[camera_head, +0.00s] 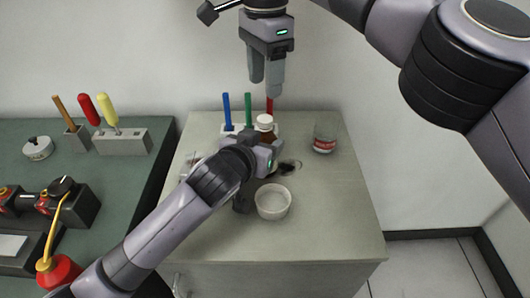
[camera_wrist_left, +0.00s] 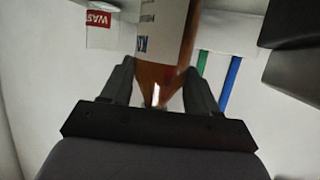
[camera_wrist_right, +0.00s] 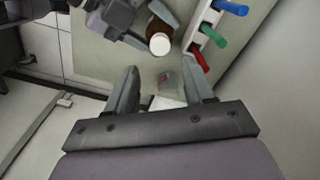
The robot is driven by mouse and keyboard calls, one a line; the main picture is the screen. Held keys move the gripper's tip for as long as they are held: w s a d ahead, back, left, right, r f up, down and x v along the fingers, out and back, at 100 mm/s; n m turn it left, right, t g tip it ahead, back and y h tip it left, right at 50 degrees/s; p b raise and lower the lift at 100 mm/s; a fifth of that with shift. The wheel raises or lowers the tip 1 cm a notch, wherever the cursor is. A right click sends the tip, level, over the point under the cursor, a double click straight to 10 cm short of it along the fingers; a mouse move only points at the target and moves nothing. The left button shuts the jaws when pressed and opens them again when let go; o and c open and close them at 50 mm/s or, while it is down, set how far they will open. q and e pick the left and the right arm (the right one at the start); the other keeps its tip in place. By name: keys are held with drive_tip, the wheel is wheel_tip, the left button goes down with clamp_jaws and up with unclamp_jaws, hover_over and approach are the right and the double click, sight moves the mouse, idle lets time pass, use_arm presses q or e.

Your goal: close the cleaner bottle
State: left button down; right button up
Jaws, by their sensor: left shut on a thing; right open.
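The cleaner bottle (camera_head: 266,133) is brown and stands upright near the back of the grey cabinet top. A white cap (camera_head: 265,119) sits on its top; how tight it is I cannot tell. The cap also shows in the right wrist view (camera_wrist_right: 160,44). My left gripper (camera_head: 268,158) is shut on the bottle. In the left wrist view the brown bottle body (camera_wrist_left: 165,75), with a white label, is between my left fingers. My right gripper (camera_head: 266,80) is open and empty, pointing down above the cap and behind it in the head view.
A rack with blue (camera_head: 227,110), green (camera_head: 248,110) and red markers stands behind the bottle. A clear jar with a red label (camera_head: 325,137) is to its right. A white bowl (camera_head: 273,214) is in front. A green bench (camera_head: 120,170) with tools is at left.

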sight(265, 118)
drive_tip(key=n, duration=0.3)
drive_tip(key=shift+f, duration=0.15)
idle(0.3)
drive_tip(key=shift+f, duration=3.9)
drive_tip(key=shift+c, duration=0.3)
clamp_jaws()
